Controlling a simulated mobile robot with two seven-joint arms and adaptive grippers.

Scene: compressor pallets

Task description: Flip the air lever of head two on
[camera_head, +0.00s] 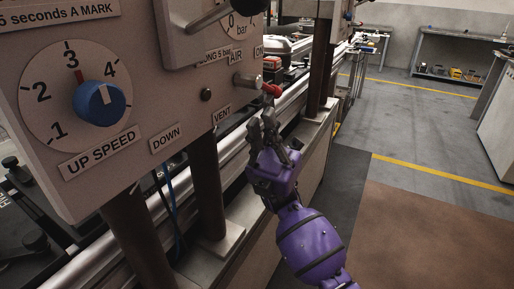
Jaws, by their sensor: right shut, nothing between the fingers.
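A grey control panel (130,130) fills the left of the view. A small lever with a red tip (271,90) sticks out from its right part, below the "AIR" label (236,57) and above the "VENT" label (222,114). My right gripper (264,127) is just below the lever, its fingers pointing up toward the red tip. It is shut and empty, and I cannot tell whether it touches the lever. The left gripper is not in view. No head number shows on this panel.
A blue "UP SPEED" knob (99,102) sits on the panel at left. A grey handle (208,17) sticks out at the top. Dark posts (207,185) stand under the panel beside a metal rail. A brown mat (430,225) and open floor lie to the right.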

